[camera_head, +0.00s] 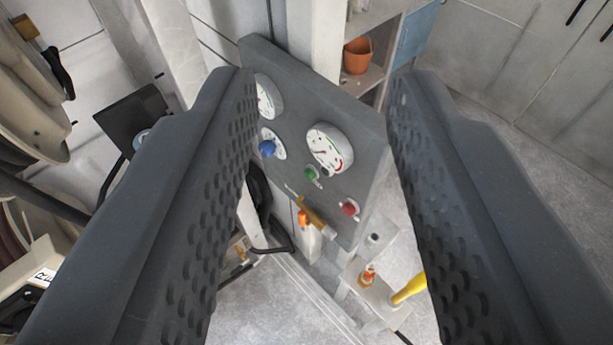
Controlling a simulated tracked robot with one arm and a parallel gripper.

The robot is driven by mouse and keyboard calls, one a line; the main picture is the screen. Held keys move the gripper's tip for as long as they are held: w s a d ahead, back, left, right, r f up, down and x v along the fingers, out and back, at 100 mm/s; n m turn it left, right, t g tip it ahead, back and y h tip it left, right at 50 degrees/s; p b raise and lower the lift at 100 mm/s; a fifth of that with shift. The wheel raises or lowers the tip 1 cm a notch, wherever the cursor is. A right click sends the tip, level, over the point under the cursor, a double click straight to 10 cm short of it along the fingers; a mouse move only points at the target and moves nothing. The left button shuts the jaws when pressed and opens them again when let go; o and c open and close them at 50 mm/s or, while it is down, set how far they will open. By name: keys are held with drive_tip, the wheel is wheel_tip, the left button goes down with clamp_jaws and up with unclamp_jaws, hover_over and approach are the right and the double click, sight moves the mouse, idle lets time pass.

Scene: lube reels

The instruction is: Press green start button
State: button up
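The green start button (311,173) is a small round knob on a grey control panel (360,128), below a white dial gauge (329,148). A red button (350,208) sits to its lower right, and a blue knob (267,148) to its upper left. My gripper (318,80) is open and empty, its two textured dark fingers spread wide on either side of the panel. The panel appears beyond the fingertips, and the green button shows in the gap between them. The left finger hides part of the panel's left side and of a second gauge (266,97).
An orange-handled valve (304,218) with a brass fitting is at the panel's lower edge. A small shelf (372,297) below holds an orange-and-white bottle (367,276) and a yellow item (409,289). Hose reels (30,90) stand at left. An orange pot (357,56) sits on a shelf behind.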

clamp_jaws()
idle(1.3)
